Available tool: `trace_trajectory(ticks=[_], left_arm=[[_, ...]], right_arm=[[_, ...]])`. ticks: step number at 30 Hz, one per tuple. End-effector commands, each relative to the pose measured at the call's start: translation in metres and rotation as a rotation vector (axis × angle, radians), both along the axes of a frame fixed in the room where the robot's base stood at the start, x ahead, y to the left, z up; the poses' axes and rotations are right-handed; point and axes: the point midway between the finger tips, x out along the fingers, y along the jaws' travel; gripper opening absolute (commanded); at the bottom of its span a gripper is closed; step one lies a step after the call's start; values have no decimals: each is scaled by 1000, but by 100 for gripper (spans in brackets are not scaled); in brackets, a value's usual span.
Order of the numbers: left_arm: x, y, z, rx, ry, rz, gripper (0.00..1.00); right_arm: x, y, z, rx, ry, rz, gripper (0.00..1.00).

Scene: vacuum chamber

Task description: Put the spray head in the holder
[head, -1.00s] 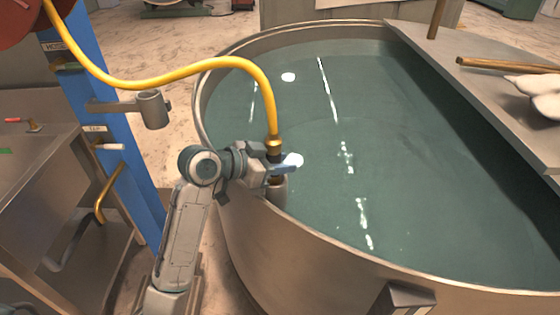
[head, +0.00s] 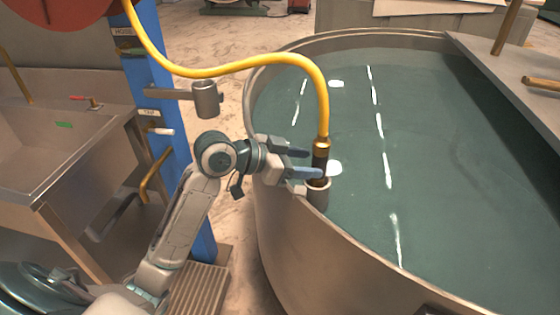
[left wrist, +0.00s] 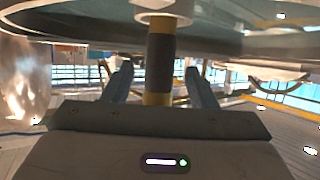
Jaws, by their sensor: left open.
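The spray head (head: 320,160), a dark grip with a brass collar on the end of the yellow hose, stands upright with its lower end in a metal cup holder (head: 318,195) on the tank's rim. My left gripper (head: 308,163) is open beside it, its blue-grey fingers apart. In the left wrist view the spray head's dark grip (left wrist: 160,60) shows between the two spread fingers (left wrist: 161,84), with gaps on both sides. The pale cup (left wrist: 163,18) is at the top there. The spray head's lower end is hidden inside the cup. My right gripper is not in view.
The round tank (head: 275,215) of green water fills the right side. A second, empty metal cup (head: 207,98) sits on an arm of the blue post (head: 172,130). The yellow hose (head: 230,67) arches above my arm. A metal sink bench (head: 50,165) stands left.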

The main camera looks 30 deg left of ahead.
Motion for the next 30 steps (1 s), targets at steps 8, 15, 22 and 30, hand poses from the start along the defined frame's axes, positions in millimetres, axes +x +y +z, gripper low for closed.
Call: trace_trajectory(ticks=[8, 15, 22, 30], left_arm=[[-20, 20, 10, 6, -2, 1, 52], [-32, 33, 18, 4, -3, 2, 52], [-39, 38, 22, 1, -1, 1, 52], [-40, 39, 23, -1, 0, 0, 52]], right_arm=[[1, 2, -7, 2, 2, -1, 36], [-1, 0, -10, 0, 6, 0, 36], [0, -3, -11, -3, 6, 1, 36], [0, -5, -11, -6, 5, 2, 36]])
